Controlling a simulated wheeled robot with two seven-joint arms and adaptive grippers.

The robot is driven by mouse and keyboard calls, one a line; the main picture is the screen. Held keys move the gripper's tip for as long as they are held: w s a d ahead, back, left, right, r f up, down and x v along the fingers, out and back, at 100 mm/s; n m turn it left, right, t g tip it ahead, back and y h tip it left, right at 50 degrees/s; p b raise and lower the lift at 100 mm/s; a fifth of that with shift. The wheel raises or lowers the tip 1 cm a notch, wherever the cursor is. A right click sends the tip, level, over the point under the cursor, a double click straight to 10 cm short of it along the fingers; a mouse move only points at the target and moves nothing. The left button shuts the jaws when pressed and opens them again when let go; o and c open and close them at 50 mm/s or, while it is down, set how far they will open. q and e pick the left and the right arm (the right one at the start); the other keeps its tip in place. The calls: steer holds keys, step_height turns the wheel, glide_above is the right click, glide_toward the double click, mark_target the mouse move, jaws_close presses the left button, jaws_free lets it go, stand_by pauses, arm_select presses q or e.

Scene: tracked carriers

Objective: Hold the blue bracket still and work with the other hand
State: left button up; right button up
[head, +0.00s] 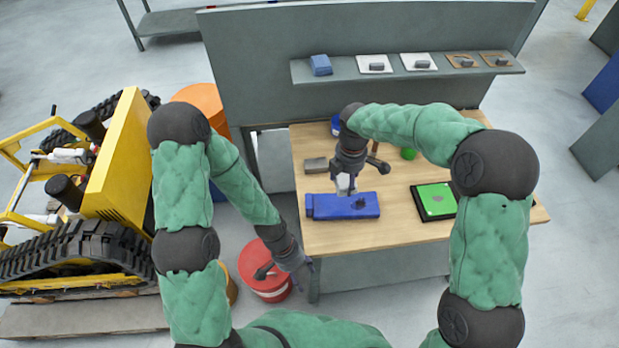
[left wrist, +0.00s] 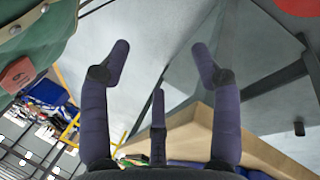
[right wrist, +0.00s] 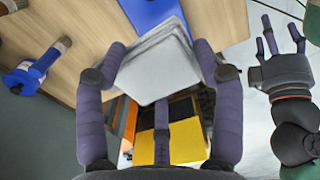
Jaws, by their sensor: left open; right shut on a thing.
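The blue bracket (head: 325,207) lies flat on the wooden table, near its front left edge. A small dark part sits on its right half. My right gripper (head: 346,188) is above the bracket and shut on a pale grey thing, which looks like a folded cloth (right wrist: 155,65) in the right wrist view. Part of the bracket (right wrist: 150,12) shows beyond it there. I cannot tell whether the cloth touches the bracket. My left gripper (head: 303,268) is open and empty, off the table's front left corner and below its top. It also shows in the right wrist view (right wrist: 283,42).
A shelf (head: 340,77) with small parts runs behind. A red bucket (head: 262,272) stands by my left gripper; a yellow tracked carrier (head: 117,165) is at left.

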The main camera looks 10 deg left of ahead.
mark_target(307, 201)
arm_select(q)
steer(key=w+r+m, duration=0.3)
steer(key=w+m, duration=0.1)
steer(key=m, duration=0.1)
steer(key=w+a+r+m+y, duration=0.1)
steer(key=w+r+m, duration=0.2)
steer(key=m, duration=0.3)
steer(key=w+r+m+y, duration=0.1)
steer(key=w+r+m, duration=0.2)
steer(key=w+m, duration=0.2)
steer(key=shift+w+a+r+m, duration=0.15)
steer(key=shift+m, duration=0.35)
steer(key=w+r+m+t+y, duration=0.2)
steer(key=w+r+m, duration=0.7)
steer(key=m, duration=0.3)
steer(key=f, duration=1.1)
steer(key=shift+w+a+f, duration=0.2)
steer(key=shift+a+f, duration=0.15)
steer(key=shift+f, duration=0.05)
steer(key=shift+c, duration=0.2)
jaws_close()
